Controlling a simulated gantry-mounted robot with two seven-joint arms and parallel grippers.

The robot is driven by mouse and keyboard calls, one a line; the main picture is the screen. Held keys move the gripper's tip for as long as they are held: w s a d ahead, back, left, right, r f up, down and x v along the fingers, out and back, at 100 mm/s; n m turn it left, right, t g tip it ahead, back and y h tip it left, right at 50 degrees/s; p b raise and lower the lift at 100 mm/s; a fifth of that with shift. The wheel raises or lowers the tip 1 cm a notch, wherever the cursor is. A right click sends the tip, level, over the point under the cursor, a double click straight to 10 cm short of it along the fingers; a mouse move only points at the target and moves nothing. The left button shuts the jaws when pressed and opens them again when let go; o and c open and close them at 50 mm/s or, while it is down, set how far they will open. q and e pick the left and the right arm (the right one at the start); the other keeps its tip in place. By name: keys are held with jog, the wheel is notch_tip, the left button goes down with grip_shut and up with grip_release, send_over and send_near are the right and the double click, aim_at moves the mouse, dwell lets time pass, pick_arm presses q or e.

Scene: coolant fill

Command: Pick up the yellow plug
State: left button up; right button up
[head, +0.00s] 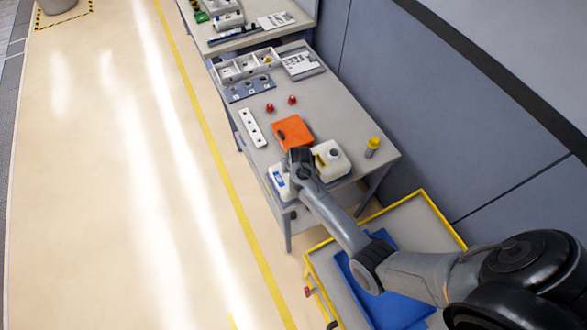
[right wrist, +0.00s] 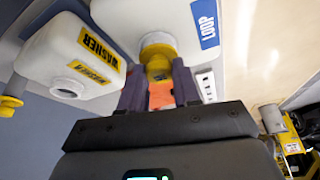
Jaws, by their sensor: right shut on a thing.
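My right gripper (right wrist: 158,85) is shut on the yellow plug (right wrist: 158,66), which sits between its fingertips in the right wrist view. The plug is right at the pale neck (right wrist: 157,39) of the white jug with the blue LOOP label (right wrist: 205,22); I cannot tell whether it is still seated there. In the head view my right gripper (head: 300,156) is over the near end of the table, between the LOOP jug (head: 281,184) and a second white jug (head: 332,163); the plug is hidden there. My left gripper is not in view.
The second jug has yellow WASHER labels (right wrist: 97,45) and an uncovered mouth. An orange object (head: 293,131) lies just beyond the gripper. A yellow-topped item (head: 373,146) stands by the right edge. Two red items (head: 270,107) and a white strip (head: 252,128) lie farther back.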

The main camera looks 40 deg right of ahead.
jog(key=shift+r, duration=0.2)
jog(key=shift+c, duration=0.4)
jog(key=shift+r, duration=0.6)
notch_tip(320, 180, up, 3)
jog(key=shift+f, duration=0.1)
jog(key=s+d+r+b, duration=0.2)
jog(key=s+d+r, duration=0.4)
jog(key=d, duration=0.4)
jog(key=shift+r, duration=0.3)
